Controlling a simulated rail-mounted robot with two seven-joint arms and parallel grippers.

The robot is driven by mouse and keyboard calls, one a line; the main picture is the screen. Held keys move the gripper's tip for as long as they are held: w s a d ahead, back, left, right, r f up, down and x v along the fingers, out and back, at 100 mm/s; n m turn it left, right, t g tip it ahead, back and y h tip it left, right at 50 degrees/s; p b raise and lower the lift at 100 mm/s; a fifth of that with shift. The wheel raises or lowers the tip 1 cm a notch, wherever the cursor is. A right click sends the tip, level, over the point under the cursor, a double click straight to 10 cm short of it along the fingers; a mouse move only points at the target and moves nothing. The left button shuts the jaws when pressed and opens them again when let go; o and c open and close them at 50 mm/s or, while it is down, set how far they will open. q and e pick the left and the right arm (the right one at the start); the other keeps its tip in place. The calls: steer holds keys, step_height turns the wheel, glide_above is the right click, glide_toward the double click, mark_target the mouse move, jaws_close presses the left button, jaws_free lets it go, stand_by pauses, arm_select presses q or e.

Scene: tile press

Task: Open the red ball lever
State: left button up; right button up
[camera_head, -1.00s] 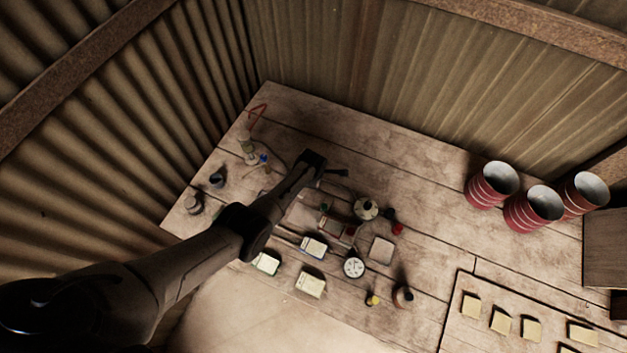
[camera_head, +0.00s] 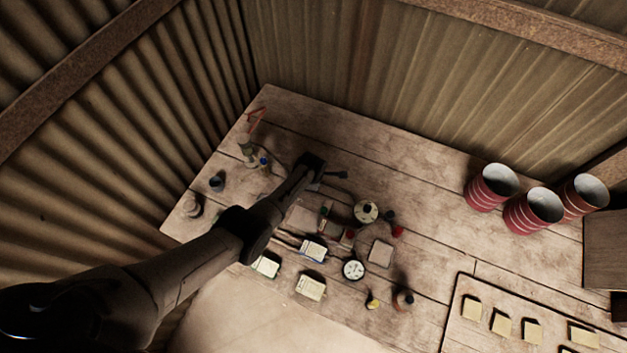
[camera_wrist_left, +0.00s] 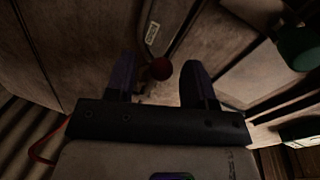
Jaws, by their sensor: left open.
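The red ball (camera_wrist_left: 161,69) of the lever shows in the left wrist view, at the end of a thin dark rod. My left gripper (camera_wrist_left: 158,62) is open, with one dark finger on each side of the ball in that view. I cannot tell how deep the ball sits between the fingers, and no contact shows. In the head view my left gripper (camera_head: 313,166) is over the back left part of the bench. The red ball cannot be made out there beside the gripper. My right gripper is not in view.
The wooden bench (camera_head: 390,150) carries a round gauge (camera_head: 353,270), several pale boxes (camera_head: 310,288) and small knobs right of and below my gripper. Three red cans (camera_head: 492,186) stand at the right. A green part (camera_wrist_left: 298,47) shows in the wrist view.

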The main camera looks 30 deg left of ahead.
arm_select(q)
steer(key=shift+r+p, duration=0.35)
steer(key=shift+r, duration=0.2)
step_height(320, 180, up, 12)
steer(key=s+p, duration=0.2)
steer(key=p, duration=0.1)
steer(key=shift+s+d+r, duration=0.2)
steer(key=shift+s+d, duration=0.05)
steer(key=shift+d, duration=0.2)
